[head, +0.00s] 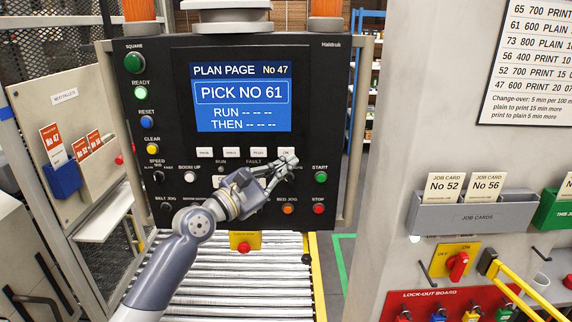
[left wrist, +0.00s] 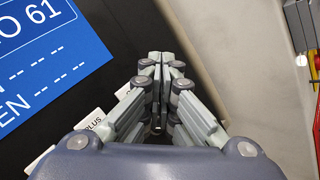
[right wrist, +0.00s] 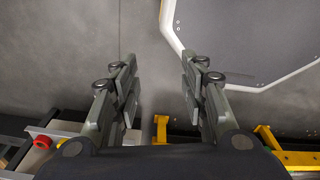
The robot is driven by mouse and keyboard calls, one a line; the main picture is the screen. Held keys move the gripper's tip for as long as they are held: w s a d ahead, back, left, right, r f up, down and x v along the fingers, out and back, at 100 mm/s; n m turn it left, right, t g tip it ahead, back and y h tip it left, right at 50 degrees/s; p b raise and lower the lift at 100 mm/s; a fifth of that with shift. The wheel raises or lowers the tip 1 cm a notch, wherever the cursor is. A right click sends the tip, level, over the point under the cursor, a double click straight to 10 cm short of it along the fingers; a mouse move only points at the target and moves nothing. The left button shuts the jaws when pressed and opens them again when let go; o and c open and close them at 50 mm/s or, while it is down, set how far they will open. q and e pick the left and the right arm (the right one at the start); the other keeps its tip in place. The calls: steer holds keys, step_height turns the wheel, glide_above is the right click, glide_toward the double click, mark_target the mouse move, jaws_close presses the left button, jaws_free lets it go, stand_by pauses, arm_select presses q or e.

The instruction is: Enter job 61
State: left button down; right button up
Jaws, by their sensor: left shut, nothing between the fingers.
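The black control panel (head: 335,100) has a blue screen (head: 240,97) reading "PLAN PAGE No 47", "PICK NO 61", "RUN -- -- --", "THEN -- -- --". A row of small white-labelled keys sits below it, including the PLUS key (head: 258,152) and the rightmost key (head: 286,152), apparently OK. My left gripper (head: 290,160) is shut and empty, its tips just at or below the rightmost key; contact cannot be told. In the left wrist view the shut fingertips (left wrist: 155,58) lie right of the screen and the PLUS label (left wrist: 97,127). My right gripper (right wrist: 152,72) is open and empty, facing a grey surface.
START (head: 321,177) and STOP (head: 318,208) buttons are right of my left gripper. A roller conveyor (head: 235,285) lies below. At right are a job card holder (head: 475,217) with cards No 52 and No 56, a red lock-out board (head: 410,300) and a printed job list (head: 530,60).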

mark_target(286, 152)
arm_select(q)
steer(key=w+b, duration=0.3)
steer(key=w, duration=0.1)
steer(key=shift+w+b, duration=0.3)
steer(key=shift+b, duration=0.05)
stand_by(0.9)
steer(key=shift+w, duration=0.15)
steer(key=shift+w, duration=0.3)
steer(key=shift+w, duration=0.1)
stand_by(0.6)
